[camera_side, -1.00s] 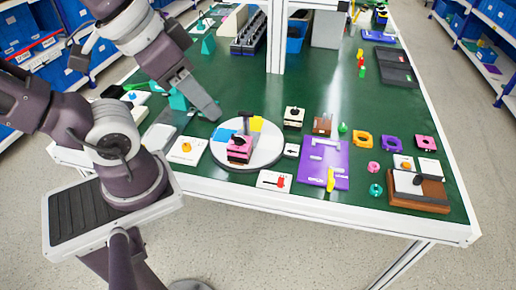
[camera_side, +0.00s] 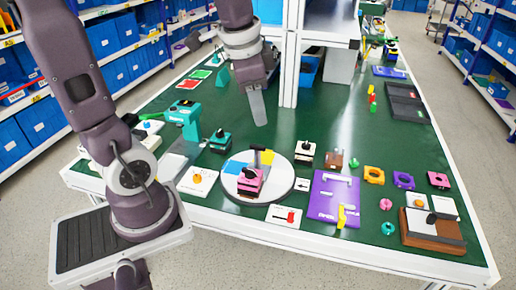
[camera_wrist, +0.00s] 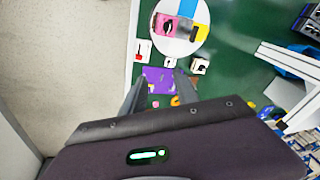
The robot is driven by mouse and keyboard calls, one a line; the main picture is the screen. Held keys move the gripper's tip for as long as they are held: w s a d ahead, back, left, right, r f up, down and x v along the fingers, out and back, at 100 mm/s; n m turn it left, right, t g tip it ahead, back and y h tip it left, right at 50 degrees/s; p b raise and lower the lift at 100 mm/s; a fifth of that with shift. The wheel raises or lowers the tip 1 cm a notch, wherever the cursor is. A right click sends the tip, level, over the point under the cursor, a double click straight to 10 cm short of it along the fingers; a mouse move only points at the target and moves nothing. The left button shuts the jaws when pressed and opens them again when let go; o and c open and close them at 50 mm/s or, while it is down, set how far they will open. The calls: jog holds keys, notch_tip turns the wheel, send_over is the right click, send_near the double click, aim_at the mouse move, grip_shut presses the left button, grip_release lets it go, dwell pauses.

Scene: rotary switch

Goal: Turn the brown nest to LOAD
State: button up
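A round white turntable (camera_side: 284,186) lies on the green table. It carries a pink block with a black top (camera_side: 249,181), a blue patch (camera_side: 234,167), a yellow patch (camera_side: 267,157) and a dark upright post (camera_side: 257,158). The wrist view shows the turntable (camera_wrist: 170,48) at the top, with a tan patch (camera_wrist: 203,12) by its edge. I cannot make out clearly which part is the brown nest, and no LOAD lettering is readable. A white tile with a black arrow (camera_side: 303,185) lies beside the turntable. My gripper (camera_wrist: 160,78) is open and empty, raised above the table behind the turntable.
A small brown block (camera_side: 334,161), a white block with a black top (camera_side: 305,152) and a purple plate (camera_side: 335,188) stand right of the turntable. A teal block (camera_side: 220,141) and a teal stand (camera_side: 186,116) are left. A white frame post (camera_side: 291,65) rises behind.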

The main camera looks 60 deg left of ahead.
jog(key=w+a+f+m+g, duration=0.1)
jog(key=w+a+f+m, duration=0.1)
jog(key=w+a+f, duration=0.25)
jog(key=m+g+h, duration=0.1)
jog(key=m+g, duration=0.1)
jog(key=m, duration=0.1)
send_over(258, 145)
notch_tip(258, 145, down, 10)
jog(key=shift+s+r, duration=0.1)
jog(key=shift+r, duration=0.05)
notch_tip(258, 145, down, 6)
jog(key=shift+r, duration=0.1)
jog(key=shift+f, duration=0.6)
grip_shut()
